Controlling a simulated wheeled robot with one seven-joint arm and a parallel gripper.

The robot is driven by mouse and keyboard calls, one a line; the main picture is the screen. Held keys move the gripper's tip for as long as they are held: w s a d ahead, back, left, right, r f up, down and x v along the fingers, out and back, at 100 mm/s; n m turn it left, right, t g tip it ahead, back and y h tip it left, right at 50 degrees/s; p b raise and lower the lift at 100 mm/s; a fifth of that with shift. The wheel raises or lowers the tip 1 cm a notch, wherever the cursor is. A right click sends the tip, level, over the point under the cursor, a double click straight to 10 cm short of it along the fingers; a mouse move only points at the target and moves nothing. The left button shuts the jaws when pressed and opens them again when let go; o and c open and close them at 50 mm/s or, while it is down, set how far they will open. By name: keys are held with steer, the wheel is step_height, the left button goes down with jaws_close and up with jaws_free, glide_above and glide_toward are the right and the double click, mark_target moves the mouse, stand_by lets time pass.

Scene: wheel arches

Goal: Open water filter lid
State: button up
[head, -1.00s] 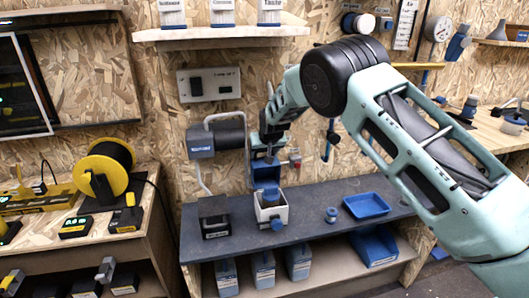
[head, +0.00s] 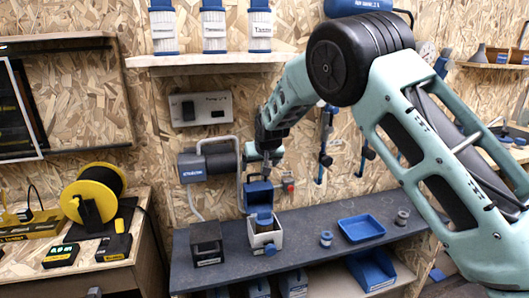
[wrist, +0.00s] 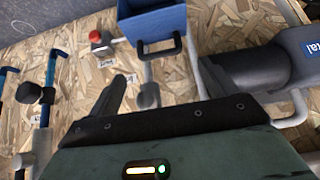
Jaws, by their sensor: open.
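A blue box-shaped housing (head: 259,194) hangs on the wall pipe above the bench in the head view; I take it for the water filter. In the wrist view this blue housing (wrist: 152,24) shows at the top, with a black handle (wrist: 158,46) on its near edge. My gripper (head: 267,160) is just above the housing in the head view. In the wrist view my gripper (wrist: 160,88) has its two fingers spread, with nothing between them but pipe and wall beyond. The handle lies ahead of the fingertips, apart from them. Whether the lid is shut is unclear.
A grey pump (head: 207,165) with pipes is left of my gripper. A red knob (head: 288,185) is to the right. Below, the dark bench (head: 300,240) carries a white box (head: 265,237), a black box (head: 206,243) and a blue tray (head: 362,228).

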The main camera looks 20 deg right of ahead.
steer(key=v, duration=0.9)
steer(key=shift+s+r+b, duration=0.2)
steer(key=shift+r+b, duration=0.05)
steer(key=shift+b, duration=0.1)
steer(key=shift+c, duration=1.4)
steer(key=shift+w+d+f+n+t+b, duration=0.2)
steer(key=shift+d+f+n+b, duration=0.15)
steer(key=shift+d+f, duration=0.2)
steer(key=shift+w+d+f+n+t+b, duration=0.1)
steer(key=shift+d+f+n+t+b, duration=0.15)
steer(key=shift+d+f+b, duration=0.2)
steer(key=c, duration=0.8)
steer(key=d+f+n+t+b, duration=0.3)
steer(key=d+f+n+b, duration=0.2)
steer(key=d+f+n, duration=0.15)
steer(key=shift+c, duration=0.2)
steer(key=n+t+y+b, duration=0.4)
steer(key=n+y+b, duration=0.2)
steer(key=n, duration=0.8)
glide_toward(258, 174)
steer(key=x, duration=0.9)
steer(key=shift+f+p, duration=0.1)
steer(key=shift+p, duration=0.25)
